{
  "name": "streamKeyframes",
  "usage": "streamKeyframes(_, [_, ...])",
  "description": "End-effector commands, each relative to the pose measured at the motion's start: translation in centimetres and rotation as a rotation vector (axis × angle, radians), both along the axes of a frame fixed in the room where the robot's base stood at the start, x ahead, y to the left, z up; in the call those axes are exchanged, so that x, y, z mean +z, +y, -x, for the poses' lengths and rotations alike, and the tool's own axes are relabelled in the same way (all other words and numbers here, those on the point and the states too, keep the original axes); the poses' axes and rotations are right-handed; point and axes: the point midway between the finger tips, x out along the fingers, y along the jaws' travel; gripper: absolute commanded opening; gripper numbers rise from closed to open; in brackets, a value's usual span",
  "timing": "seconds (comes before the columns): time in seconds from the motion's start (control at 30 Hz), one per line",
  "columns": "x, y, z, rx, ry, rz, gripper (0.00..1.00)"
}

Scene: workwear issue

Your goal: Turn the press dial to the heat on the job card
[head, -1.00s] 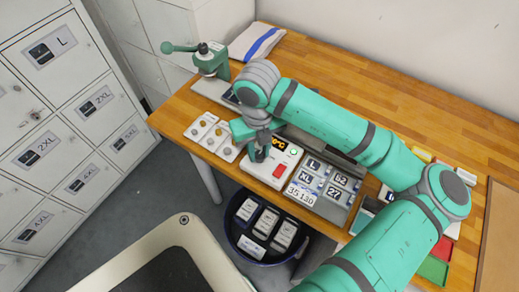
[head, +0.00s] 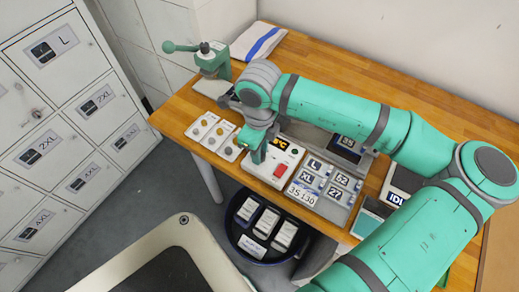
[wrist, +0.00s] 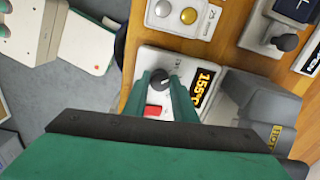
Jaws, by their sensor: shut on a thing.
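The press control box (head: 273,172) stands on the wooden bench, white with a red button (head: 279,171). Its dark dial (wrist: 160,77) is between my two green fingertips in the wrist view. My gripper (wrist: 163,84) is shut on the dial, pointing down at the box; it also shows in the head view (head: 259,155). The lit orange display (wrist: 205,86) beside the dial reads about 155°C.
Grey trays with size tiles such as L and XL (head: 307,178) lie right of the box. Plates with round buttons (head: 212,135) lie left of it. A green hand press (head: 211,60) stands behind. A dark bin (head: 266,228) sits below the bench's front edge. Lockers line the left.

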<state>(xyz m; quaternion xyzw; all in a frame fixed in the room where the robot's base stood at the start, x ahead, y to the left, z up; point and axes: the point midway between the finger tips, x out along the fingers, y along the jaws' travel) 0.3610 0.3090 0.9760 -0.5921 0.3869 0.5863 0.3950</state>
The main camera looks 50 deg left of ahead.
Motion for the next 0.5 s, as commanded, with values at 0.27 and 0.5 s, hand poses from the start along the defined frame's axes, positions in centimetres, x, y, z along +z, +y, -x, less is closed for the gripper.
streamKeyframes(0.27, [0.1,0.07,0.05,0.072,0.0,-0.002,0.02])
streamKeyframes(0.5, [0.09,0.08,0.02,0.08,-0.001,-0.002,0.02])
